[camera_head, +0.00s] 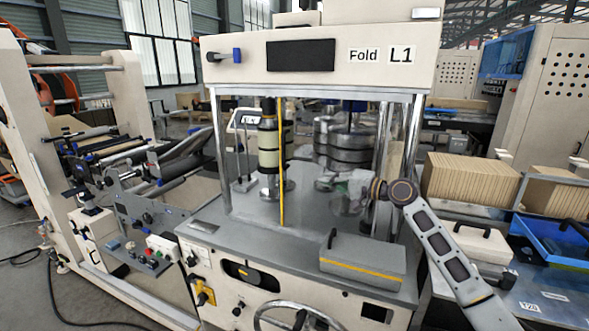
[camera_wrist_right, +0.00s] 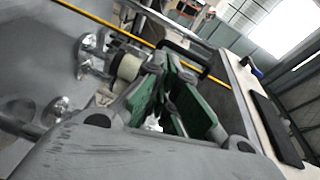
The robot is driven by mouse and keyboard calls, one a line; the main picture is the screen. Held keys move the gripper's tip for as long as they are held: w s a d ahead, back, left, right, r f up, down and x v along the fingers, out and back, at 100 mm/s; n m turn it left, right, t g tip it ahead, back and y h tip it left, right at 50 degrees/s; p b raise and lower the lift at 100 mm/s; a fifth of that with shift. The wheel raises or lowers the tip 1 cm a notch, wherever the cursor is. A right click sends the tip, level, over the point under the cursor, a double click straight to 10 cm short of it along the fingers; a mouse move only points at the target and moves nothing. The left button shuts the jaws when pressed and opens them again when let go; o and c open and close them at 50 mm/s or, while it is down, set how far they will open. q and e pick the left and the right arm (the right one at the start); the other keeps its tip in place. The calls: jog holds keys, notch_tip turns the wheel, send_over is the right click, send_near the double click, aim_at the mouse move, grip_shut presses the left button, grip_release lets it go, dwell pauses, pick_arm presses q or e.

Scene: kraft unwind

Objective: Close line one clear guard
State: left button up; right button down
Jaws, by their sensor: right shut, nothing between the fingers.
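The line one machine, labelled "Fold L1" (camera_head: 388,55), stands in the middle of the head view. Its clear guard is hard to make out; an upright yellow strip (camera_head: 282,165) in the front opening looks like its edge. I cannot tell how far the guard is open. In the wrist view a yellow strip (camera_wrist_right: 95,16) runs diagonally beyond the fingers, near a dark handle-like bar. My right gripper (camera_head: 350,192) is inside the right part of the opening, pale and blurred. Its green-padded fingers (camera_wrist_right: 165,100) are shut and empty. My left gripper is out of view.
A grey box with a handle (camera_head: 362,262) sits on the machine's front deck, below my right arm. Chrome posts (camera_head: 412,140) frame the opening. Rollers (camera_head: 270,145) stand inside. Stacked cardboard (camera_head: 470,180) and a blue tray (camera_head: 555,240) are at the right. A handwheel (camera_head: 295,312) is in front.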

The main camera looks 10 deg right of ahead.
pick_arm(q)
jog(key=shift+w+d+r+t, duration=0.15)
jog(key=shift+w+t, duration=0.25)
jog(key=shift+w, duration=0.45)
pick_arm(e)
jog(key=shift+w+d+r+m, duration=0.1)
jog(key=shift+d+r+m, duration=0.1)
jog(key=shift+m, duration=0.35)
jog(key=shift+w+d+r+m, duration=0.1)
jog(key=shift+r+m, duration=0.1)
jog(key=shift+m, duration=0.35)
jog(key=shift+a, duration=0.1)
